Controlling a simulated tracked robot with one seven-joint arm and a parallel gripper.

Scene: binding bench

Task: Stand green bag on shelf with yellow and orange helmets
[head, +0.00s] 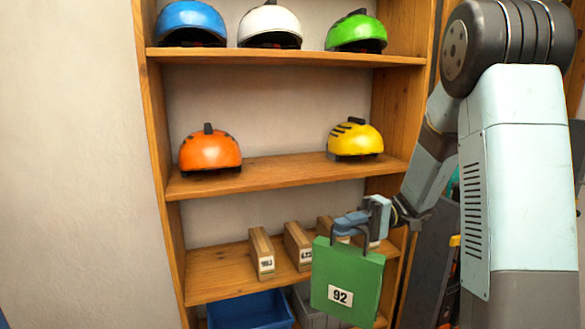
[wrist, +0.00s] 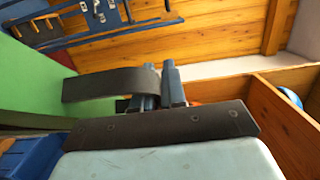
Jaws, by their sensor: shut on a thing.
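The green bag (head: 365,282), with a white label reading 92 and dark handles, hangs upright from my gripper (head: 338,228). My gripper is shut on its handle, in front of the lower shelf. In the wrist view the green bag (wrist: 40,85) fills the left side, and my gripper (wrist: 172,72) is at its dark handle. The orange helmet (head: 210,152) sits at the left of the middle shelf (head: 270,172). The yellow helmet (head: 357,140) sits at its right. A wide bare stretch lies between the two helmets.
Blue (head: 190,20), white (head: 270,24) and green (head: 357,30) helmets fill the top shelf. The lower shelf (head: 215,270) holds several numbered wooden blocks, such as one at left (head: 261,252), partly behind the bag. A blue bin (head: 250,310) stands below. Side uprights bound the shelves.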

